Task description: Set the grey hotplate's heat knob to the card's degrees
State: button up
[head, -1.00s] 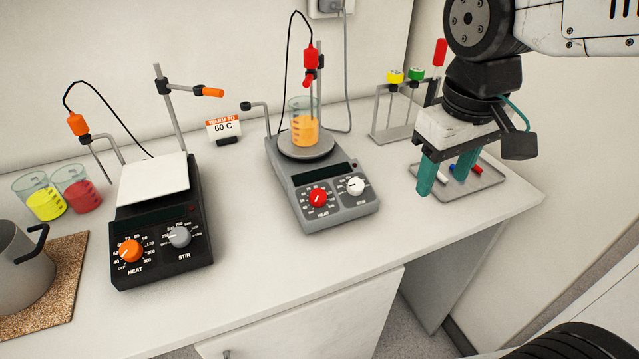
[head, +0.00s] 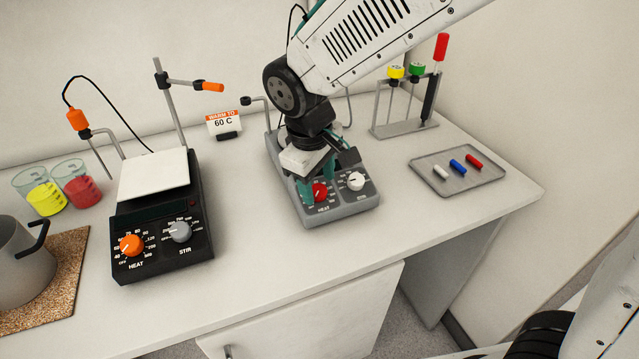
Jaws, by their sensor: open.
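The grey hotplate (head: 339,211) stands in the middle of the bench. Its red heat knob (head: 320,191) is at the front left of its panel, with the white stir knob (head: 356,181) to the right. My gripper (head: 319,188) is open, pointing down at the heat knob, with its teal fingers on either side of it. I cannot tell whether they touch it. The knob's pointer is too small to read. The card (head: 223,123) behind reads "WARM TO 60 C". My arm hides the beaker, the plate and most of the display.
A black hotplate (head: 201,235) with an orange heat knob stands to the left, near two beakers and a metal pot (head: 20,265) on a cork mat. To the right are a tray (head: 488,179) with small bars and a rack (head: 405,128). The bench front is clear.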

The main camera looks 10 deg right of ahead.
jog(key=shift+w+d+f, duration=0.1)
jog(key=shift+f, duration=0.6)
jog(key=c, duration=1)
